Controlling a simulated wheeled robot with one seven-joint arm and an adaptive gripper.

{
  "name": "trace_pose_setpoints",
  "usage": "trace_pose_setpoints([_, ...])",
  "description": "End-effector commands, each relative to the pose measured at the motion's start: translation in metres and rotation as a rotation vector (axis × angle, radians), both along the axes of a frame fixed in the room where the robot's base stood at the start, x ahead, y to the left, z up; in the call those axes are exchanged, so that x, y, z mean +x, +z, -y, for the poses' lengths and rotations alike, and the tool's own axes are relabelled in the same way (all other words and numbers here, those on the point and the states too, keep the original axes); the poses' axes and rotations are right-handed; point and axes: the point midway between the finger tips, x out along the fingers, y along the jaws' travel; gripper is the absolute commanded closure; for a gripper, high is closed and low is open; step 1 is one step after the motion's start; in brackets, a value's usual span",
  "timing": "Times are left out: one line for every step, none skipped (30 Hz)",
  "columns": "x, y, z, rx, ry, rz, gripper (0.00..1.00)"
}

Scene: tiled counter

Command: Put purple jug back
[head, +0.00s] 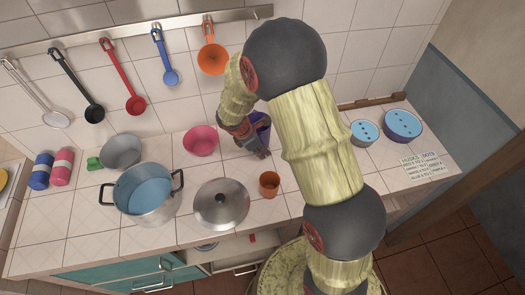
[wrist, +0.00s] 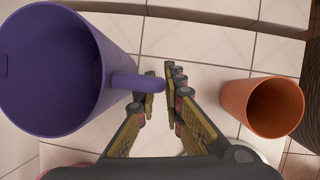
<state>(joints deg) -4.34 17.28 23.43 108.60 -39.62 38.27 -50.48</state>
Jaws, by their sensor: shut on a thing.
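The purple jug (wrist: 50,75) fills the left of the wrist view, its open mouth toward the camera and no contents visible inside. My gripper (wrist: 162,88) is shut on the handle of the jug, which reaches between the fingers. In the head view the jug (head: 262,130) is at the back of the counter, right of the pink bowl, and partly hidden behind my gripper (head: 258,150) and arm. I cannot tell whether its base touches the counter.
An orange cup (head: 269,187) stands close in front of the gripper. A pink bowl (head: 201,141), a lid (head: 221,203) and a two-handled pot (head: 146,195) are to the left. Two blue-topped containers (head: 403,124) stand right. Ladles (head: 125,90) hang from a wall rail.

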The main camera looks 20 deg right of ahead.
Motion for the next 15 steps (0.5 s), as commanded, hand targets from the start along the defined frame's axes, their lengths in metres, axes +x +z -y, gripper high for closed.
trace_pose_setpoints([0.0001, -0.0023, 0.0, 0.0, 0.0, 0.0, 1.0])
trace_pose_setpoints([-0.0001, -0.0026, -0.0001, 0.0, 0.0, 0.0, 0.9])
trace_pose_setpoints([0.0, -0.0021, 0.0, 0.0, 0.0, 0.0, 0.88])
trace_pose_setpoints([-0.0001, -0.002, 0.0, 0.0, 0.0, 0.0, 0.86])
trace_pose_setpoints([-0.0001, -0.002, 0.0, 0.0, 0.0, 0.0, 0.84])
trace_pose_setpoints([-0.0001, -0.002, 0.0, 0.0, 0.0, 0.0, 0.82])
trace_pose_setpoints([-0.0001, -0.0019, -0.0001, 0.0, 0.0, 0.0, 0.8])
trace_pose_setpoints([-0.0002, -0.0019, -0.0001, 0.0, 0.0, 0.0, 0.79])
trace_pose_setpoints([-0.0002, -0.0019, -0.0001, 0.0, 0.0, 0.0, 0.76])
trace_pose_setpoints([-0.0002, -0.0019, -0.0001, 0.0, 0.0, -0.001, 0.75])
trace_pose_setpoints([-0.0002, -0.0019, -0.0001, 0.0, 0.0, -0.001, 0.73])
trace_pose_setpoints([-0.0002, -0.0019, -0.0001, 0.0, 0.0, -0.001, 0.72])
trace_pose_setpoints([-0.0002, -0.0019, -0.0001, 0.0, 0.0, -0.001, 0.72])
trace_pose_setpoints([-0.0002, -0.0019, -0.0001, 0.0, 0.0, -0.001, 0.72])
trace_pose_setpoints([-0.0002, -0.0019, -0.0001, 0.0, 0.0, -0.001, 0.72])
